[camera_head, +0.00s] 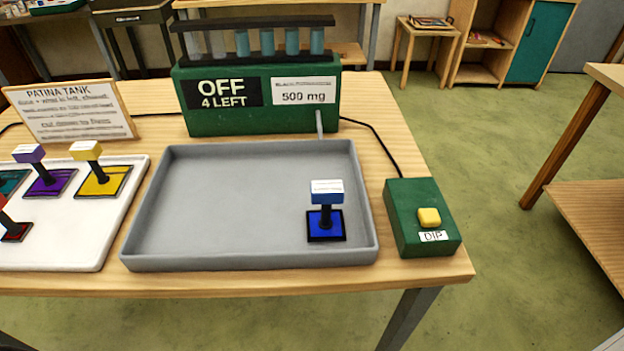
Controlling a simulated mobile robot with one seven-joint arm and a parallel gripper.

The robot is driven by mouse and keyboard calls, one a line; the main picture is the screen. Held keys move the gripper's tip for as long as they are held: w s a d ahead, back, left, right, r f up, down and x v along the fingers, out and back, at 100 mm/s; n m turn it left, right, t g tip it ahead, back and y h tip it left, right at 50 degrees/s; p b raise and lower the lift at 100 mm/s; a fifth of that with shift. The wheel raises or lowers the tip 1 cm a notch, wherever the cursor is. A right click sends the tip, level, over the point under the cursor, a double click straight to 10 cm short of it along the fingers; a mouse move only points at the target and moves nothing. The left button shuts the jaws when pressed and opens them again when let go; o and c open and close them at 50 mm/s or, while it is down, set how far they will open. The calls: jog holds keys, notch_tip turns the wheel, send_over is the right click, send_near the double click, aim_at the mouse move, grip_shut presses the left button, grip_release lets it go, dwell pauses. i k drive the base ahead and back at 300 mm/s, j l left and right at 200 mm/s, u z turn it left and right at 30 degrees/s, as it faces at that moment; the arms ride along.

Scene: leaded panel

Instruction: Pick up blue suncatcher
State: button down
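The blue suncatcher (326,226) stands upright in the grey tray (245,261), near its front right corner. It has a flat blue square base with a dark border, a dark stem, and a blue block with a white labelled top. Nothing touches it except the tray floor. My gripper is not in view.
A green box with a yellow button (429,217) marked DIP stands right of the tray. A green dispenser (255,120) reading OFF, 4 LEFT and 500 mg stands behind it. A white board (75,233) at left holds several other suncatchers. A PATINA TANK sign (73,111) stands behind the board.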

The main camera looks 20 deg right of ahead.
aim_at(326, 224)
jog(key=z, duration=0.7)
jog(key=j+z, duration=0.15)
jog(key=z, duration=0.2)
jog(key=j+z, duration=0.15)
jog(key=z, duration=0.2)
jog(key=j+z, duration=0.15)
jog(key=z, duration=0.25)
jog(key=k+j+z, duration=0.25)
jog(key=j, duration=0.15)
jog(key=k+j+z, duration=0.2)
jog(key=k+j, duration=0.25)
jog(key=j, duration=0.15)
jog(key=k+j, duration=0.25)
jog(key=i+j, duration=0.1)
jog(key=i, duration=0.4)
jog(key=z, duration=0.05)
